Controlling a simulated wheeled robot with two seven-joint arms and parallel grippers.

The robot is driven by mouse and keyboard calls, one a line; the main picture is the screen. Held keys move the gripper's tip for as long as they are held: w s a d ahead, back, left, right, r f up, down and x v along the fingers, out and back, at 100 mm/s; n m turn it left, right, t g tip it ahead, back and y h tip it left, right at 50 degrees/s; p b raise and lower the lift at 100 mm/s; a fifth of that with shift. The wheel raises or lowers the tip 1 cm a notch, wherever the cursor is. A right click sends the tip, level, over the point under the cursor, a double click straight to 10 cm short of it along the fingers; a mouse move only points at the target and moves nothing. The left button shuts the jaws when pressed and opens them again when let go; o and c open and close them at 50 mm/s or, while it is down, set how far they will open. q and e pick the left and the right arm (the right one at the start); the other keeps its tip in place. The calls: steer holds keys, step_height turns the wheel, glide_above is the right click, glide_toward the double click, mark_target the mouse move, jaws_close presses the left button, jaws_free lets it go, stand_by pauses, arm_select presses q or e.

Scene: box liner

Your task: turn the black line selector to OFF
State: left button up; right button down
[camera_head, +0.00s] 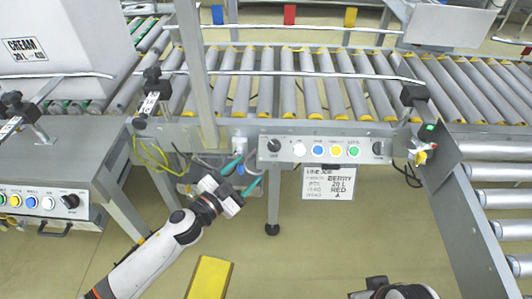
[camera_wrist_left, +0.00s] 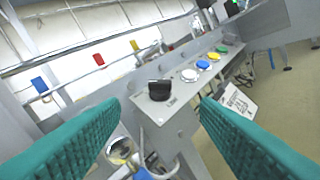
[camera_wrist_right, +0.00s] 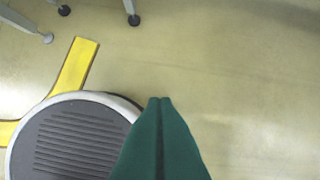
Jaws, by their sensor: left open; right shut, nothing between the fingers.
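The black line selector (camera_head: 274,145) is a dark knob at the left end of the grey control panel (camera_head: 322,159). In the left wrist view the selector (camera_wrist_left: 159,90) stands out from the panel face, between and beyond my green fingers. Its small label is too blurred to read. My left gripper (camera_head: 241,176) is open and empty, just left of and below the panel, apart from the selector. My right gripper (camera_wrist_right: 160,101) is shut and empty, pointing down over the floor, away from the panel.
A placard (camera_head: 329,183) hangs below. Yellow cables (camera_head: 152,155) hang at the left. A second panel (camera_head: 35,203) stands far left. Roller conveyors lie behind.

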mark_target(273, 147)
arm_select(q)
steer(key=b+x, duration=0.1)
steer(key=x, duration=0.9)
steer(key=shift+w+d, duration=0.35)
steer(key=shift+w, duration=0.1)
arm_select(e)
steer(key=w+a+r+t+y, duration=0.1)
steer(key=w+a+t, duration=0.1)
steer(key=w, duration=0.4)
steer(key=shift+r+t, duration=0.2)
steer(key=shift+t, duration=0.7)
